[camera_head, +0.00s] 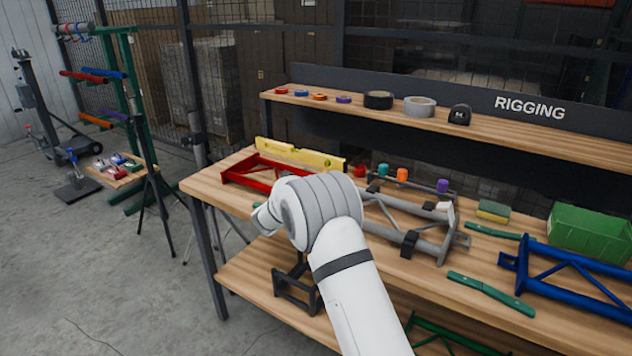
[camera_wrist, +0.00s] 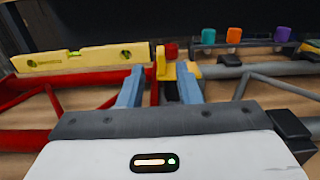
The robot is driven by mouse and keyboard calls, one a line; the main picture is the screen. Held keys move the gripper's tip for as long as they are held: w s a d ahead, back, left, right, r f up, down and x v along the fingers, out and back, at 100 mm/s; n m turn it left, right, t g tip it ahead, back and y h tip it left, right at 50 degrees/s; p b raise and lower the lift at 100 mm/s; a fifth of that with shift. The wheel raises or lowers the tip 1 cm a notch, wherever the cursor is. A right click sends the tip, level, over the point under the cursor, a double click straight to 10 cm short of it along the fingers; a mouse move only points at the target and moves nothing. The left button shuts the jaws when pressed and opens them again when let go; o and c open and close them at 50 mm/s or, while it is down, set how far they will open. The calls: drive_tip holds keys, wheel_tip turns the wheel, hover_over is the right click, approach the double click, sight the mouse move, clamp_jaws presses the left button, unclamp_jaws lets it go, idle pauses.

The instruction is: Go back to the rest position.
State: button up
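My arm (camera_head: 345,280) reaches over the wooden workbench (camera_head: 235,200) in the head view, and its wrist hides the gripper there. In the wrist view my gripper (camera_wrist: 159,84) has two blue-grey fingers standing apart, so it is open. A small yellow part and a red part show beyond the gap; I cannot tell whether the fingers touch them. The red frame (camera_head: 240,172) lies on the bench, left of and beyond the wrist. A yellow level (camera_head: 300,154) lies along its back; it also shows in the wrist view (camera_wrist: 85,59).
A grey frame (camera_head: 430,245) lies right of my wrist, with a blue frame (camera_head: 575,285) and green bin (camera_head: 590,232) farther right. Colored pegs (camera_head: 402,174) stand behind. A raised shelf (camera_head: 440,127) carries tape rolls. A black stand (camera_head: 295,290) sits below. Open floor (camera_head: 120,290) lies left.

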drive_tip(key=s+d+r+m+g+p, duration=0.25)
drive_tip(key=s+d+r+m, duration=0.2)
drive_tip(key=s, duration=0.25)
drive_tip(key=s+d+r+m+g+y+p, duration=0.1)
drive_tip(key=s+d+r+m+g, duration=0.2)
drive_tip(key=s+d+m+g, duration=0.25)
drive_tip(key=s+d+r+m+g+p, duration=0.1)
drive_tip(key=s+d+r+m+g, duration=0.2)
drive_tip(key=s+d, duration=0.45)
drive_tip(key=s+a+m+y+p, duration=0.1)
drive_tip(key=s+m, duration=0.4)
drive_tip(key=s, duration=0.5)
drive_tip(key=s+a+r+m+y+p, duration=0.1)
drive_tip(key=s+m+y, duration=0.4)
drive_tip(key=s, duration=0.5)
drive_tip(key=s+a+r+m+g+y+p, duration=0.1)
drive_tip(key=s+a+m+y+p, duration=0.2)
drive_tip(key=s, duration=0.7)
drive_tip(key=a+m, duration=0.2)
drive_tip(key=m, duration=0.1)
drive_tip(key=shift+s+y, duration=0.3)
